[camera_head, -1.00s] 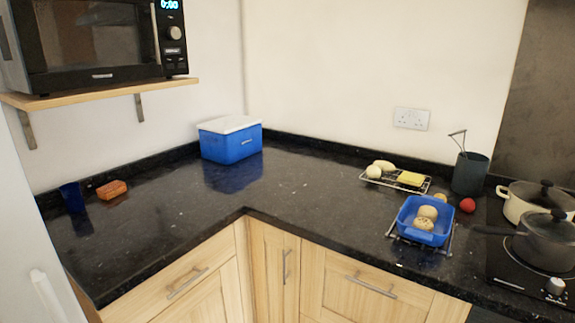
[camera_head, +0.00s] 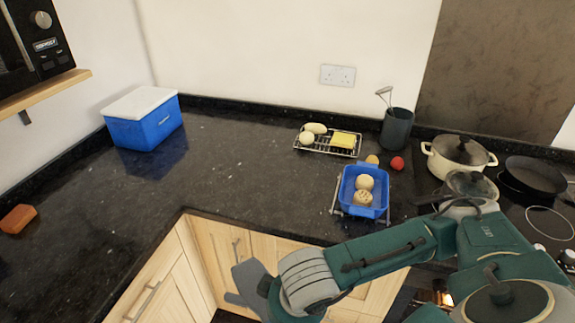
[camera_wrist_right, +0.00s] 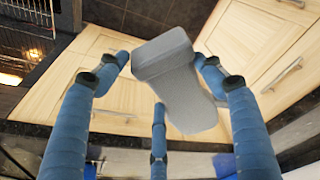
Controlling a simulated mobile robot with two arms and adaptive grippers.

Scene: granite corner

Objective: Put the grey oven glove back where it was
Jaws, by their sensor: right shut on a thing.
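The grey oven glove (camera_head: 247,278) is held by my right gripper in front of the counter's inner corner, over the floor, near the lower cupboard doors. In the right wrist view the glove (camera_wrist_right: 175,80) sits between the blue fingers of my right gripper (camera_wrist_right: 165,68), its wide cuff towards the fingertips. The fingers are closed around it. In the head view the fingers are mostly hidden behind my wrist. My left gripper is not in view.
A blue tub with buns (camera_head: 378,203) stands on a rack at the counter edge. A cooling rack (camera_head: 322,147), utensil pot (camera_head: 396,130) and cream pan (camera_head: 434,160) stand behind. A blue cool box (camera_head: 140,127) is at left. The counter's middle is clear.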

